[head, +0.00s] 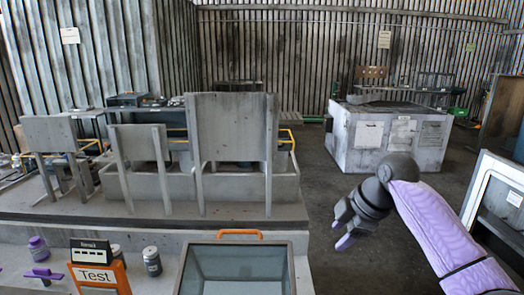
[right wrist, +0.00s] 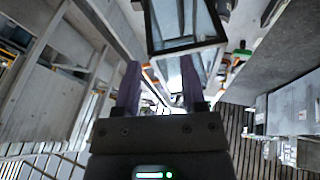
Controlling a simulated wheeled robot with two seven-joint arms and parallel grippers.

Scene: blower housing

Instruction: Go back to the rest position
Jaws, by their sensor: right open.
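My right arm reaches in from the lower right of the head view. Its gripper (head: 343,225) hangs in the air over the floor, to the right of the bench. In the right wrist view its two purple fingers (right wrist: 158,88) stand apart with nothing between them. Past the fingers is a glass-topped bin with a dark frame. My left gripper is not in view.
The bin (head: 236,268) with an orange handle stands at the bench front. Left of it are a "Test" sign (head: 98,278), a grey canister (head: 152,261) and a purple-capped bottle (head: 38,248). A large grey crate (head: 345,140) stands behind. Open floor lies around my right gripper.

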